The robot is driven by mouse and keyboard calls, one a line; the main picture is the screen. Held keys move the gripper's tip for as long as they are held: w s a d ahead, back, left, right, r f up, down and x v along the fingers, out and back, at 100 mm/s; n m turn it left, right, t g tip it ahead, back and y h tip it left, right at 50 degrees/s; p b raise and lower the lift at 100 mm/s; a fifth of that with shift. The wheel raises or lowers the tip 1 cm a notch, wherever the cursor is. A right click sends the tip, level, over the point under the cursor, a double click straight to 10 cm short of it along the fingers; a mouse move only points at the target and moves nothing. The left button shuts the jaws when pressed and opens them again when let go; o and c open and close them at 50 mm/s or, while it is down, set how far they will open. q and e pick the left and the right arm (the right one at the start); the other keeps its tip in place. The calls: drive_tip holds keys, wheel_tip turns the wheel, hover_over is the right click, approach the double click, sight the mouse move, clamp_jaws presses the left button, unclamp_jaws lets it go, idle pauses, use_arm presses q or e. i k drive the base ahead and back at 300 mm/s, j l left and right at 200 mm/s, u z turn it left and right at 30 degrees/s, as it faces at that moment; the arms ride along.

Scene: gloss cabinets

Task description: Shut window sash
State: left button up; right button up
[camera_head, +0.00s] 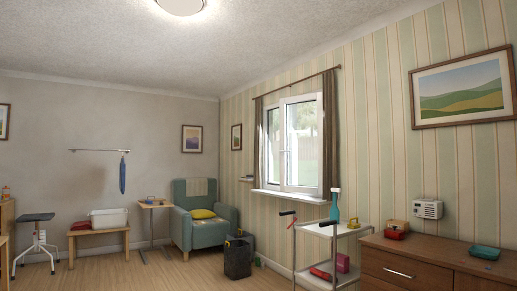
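The window (274,143) is in the striped wall right of centre, with a white frame and brown curtains at both sides. A white-framed sash (285,150) with glass panes shows in it, with a small handle on its upright near the middle. It looks angled to the frame, but from this distance I cannot tell for sure how far it stands open. Neither of my grippers is in view.
A white trolley (345,229) with a teal spray bottle (335,203) stands before the window's right side. A wooden dresser (425,262) fills the lower right. A black bin (238,258) and green armchair (195,228) stand left. Floor (185,275) is clear at front left.

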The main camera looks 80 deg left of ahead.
sight(318, 97)
drive_tip(key=u, duration=2.3)
drive_tip(key=i, duration=1.5)
drive_tip(key=i+u, duration=0.2)
drive_tip(key=i, duration=0.35)
drive_tip(key=i+u, duration=0.2)
drive_tip(key=i, duration=0.4)
drive_tip(key=i+l+u, duration=0.2)
drive_tip(key=i, duration=0.35)
drive_tip(key=i+l+u, duration=0.2)
drive_tip(key=i, duration=0.4)
